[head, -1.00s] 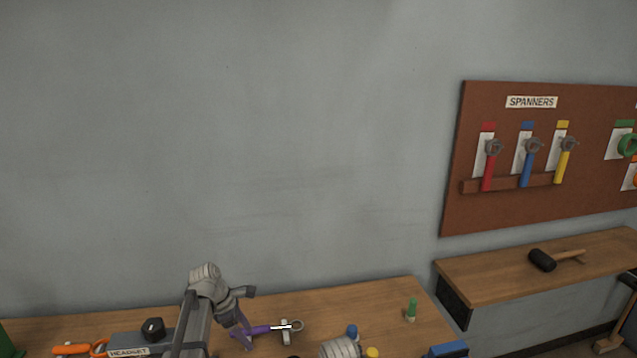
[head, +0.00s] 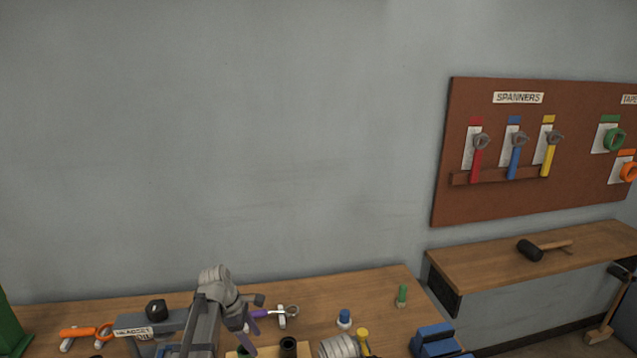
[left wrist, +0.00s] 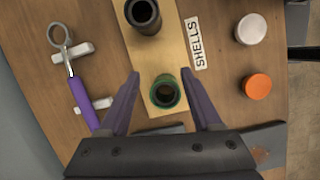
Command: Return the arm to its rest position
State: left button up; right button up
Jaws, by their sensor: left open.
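My left gripper (head: 250,330) is over the workbench (head: 370,285) in the head view, its purple fingers pointing down. In the left wrist view the left gripper (left wrist: 160,76) is open, with its fingers spread apart. A green-rimmed shell (left wrist: 165,92) shows between the fingers on a pale wooden board (left wrist: 172,48). The frames do not clearly show how high the fingers are above it. My right gripper is not in view.
A dark shell (left wrist: 143,15) stands on the same board beside the SHELLS label (left wrist: 196,43). A purple-handled spanner (left wrist: 82,95) lies on white rests. White (left wrist: 250,29) and orange (left wrist: 257,87) round pieces stand right. A spanner board (head: 540,100) and hammer shelf (head: 480,270) are farther right.

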pick_arm(q)
jog(key=s+d+m+y, duration=0.2)
jog(key=s+d+m, duration=0.4)
jog(key=s+m, duration=0.4)
jog(key=s+d+m+y, duration=0.2)
jog(key=s+d+m, duration=0.3)
jog(key=s+m, duration=0.6)
jog(key=shift+s+d+f+m+g+y, duration=0.3)
jog(key=shift+d+f+m+g+y, duration=0.1)
jog(key=shift+f, duration=0.05)
